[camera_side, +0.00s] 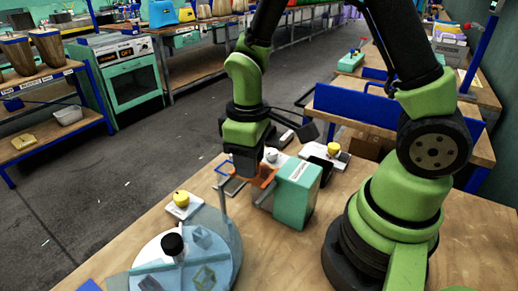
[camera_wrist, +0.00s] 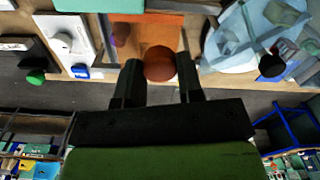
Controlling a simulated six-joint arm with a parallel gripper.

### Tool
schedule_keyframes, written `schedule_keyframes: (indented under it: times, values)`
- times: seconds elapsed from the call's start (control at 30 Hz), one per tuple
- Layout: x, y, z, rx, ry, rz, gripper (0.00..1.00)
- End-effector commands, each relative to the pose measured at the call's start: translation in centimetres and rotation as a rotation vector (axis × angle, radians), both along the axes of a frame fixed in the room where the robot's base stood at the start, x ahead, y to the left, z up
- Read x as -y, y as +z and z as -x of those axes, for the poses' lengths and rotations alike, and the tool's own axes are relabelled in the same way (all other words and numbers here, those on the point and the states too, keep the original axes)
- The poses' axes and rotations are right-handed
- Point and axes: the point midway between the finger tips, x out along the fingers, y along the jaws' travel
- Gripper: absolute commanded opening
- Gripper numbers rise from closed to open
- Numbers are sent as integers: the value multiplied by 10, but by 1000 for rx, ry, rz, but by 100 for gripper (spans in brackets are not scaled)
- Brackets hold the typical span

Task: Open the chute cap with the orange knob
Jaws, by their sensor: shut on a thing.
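The orange knob (camera_wrist: 159,63) is round and sits between the two fingers of my gripper (camera_wrist: 158,76) in the wrist view. The fingers are shut on it from its left and right. An orange panel (camera_wrist: 143,38), which looks like the chute cap, lies just beyond the knob. In the side view my gripper (camera_side: 243,172) is low over the table, just left of a teal box (camera_side: 297,193). An orange part (camera_side: 266,178) shows between them. The knob is hidden there, and how far the cap is open cannot be told.
A round grey-blue stand (camera_side: 215,262) with clear pieces and a black knob (camera_side: 172,244) is at the front. A yellow-knobbed block (camera_side: 183,205) stands left of my gripper, and another yellow knob (camera_side: 333,148) is behind the teal box. Bare wood lies at the right front.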

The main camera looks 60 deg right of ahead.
Motion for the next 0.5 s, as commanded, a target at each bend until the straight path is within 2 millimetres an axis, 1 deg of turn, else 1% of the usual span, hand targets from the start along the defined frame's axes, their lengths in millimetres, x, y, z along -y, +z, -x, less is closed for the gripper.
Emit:
schedule_keyframes:
  times: [0.03, 0.1, 0.2, 0.5]
  values:
    - [-10, 0, -1, 3, 11, 0, 0]
    - [-19, 0, -1, 3, 8, 0, 0]
    - [-26, 0, -1, 4, 4, 0, 0]
    - [-27, 0, -1, 5, 2, 0, 0]
